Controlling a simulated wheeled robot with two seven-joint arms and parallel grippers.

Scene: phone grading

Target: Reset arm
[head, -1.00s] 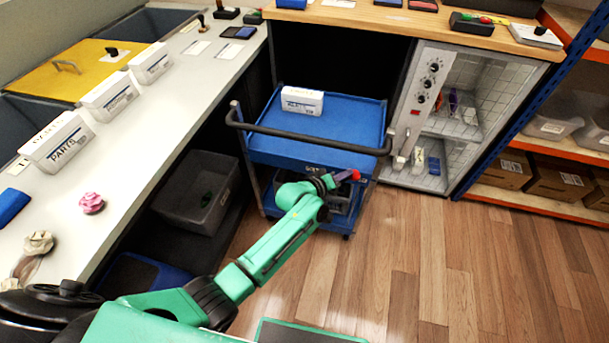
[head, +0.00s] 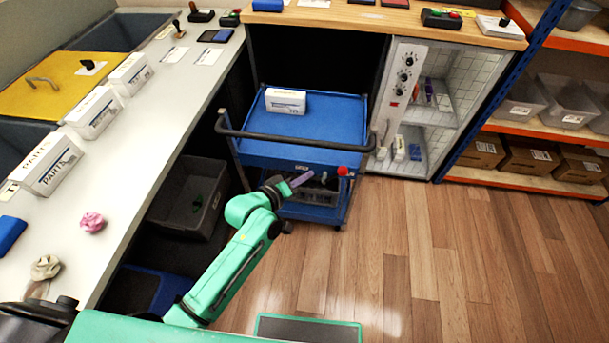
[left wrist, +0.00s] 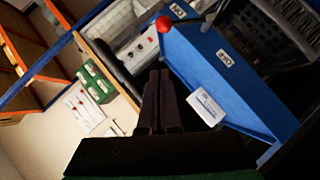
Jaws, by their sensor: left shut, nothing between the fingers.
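My left arm reaches up from the bottom of the head view. Its gripper (head: 302,179) has purple fingers pressed together with nothing between them. It shows in front of the lower part of the blue cart (head: 340,110), left of a red knob (head: 343,171). In the left wrist view the dark fingers (left wrist: 160,78) are shut and point up the picture, with the cart (left wrist: 215,75) and red knob (left wrist: 163,23) beyond them. I cannot tell how far the fingers are from the cart.
A white box (head: 285,101) sits on the cart's top shelf. At left is a long counter (head: 150,120) with several white parts boxes (head: 48,162). A grey bin (head: 190,199) stands under it. Shelving (head: 515,127) stands at right. The wood floor (head: 450,260) at right is clear.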

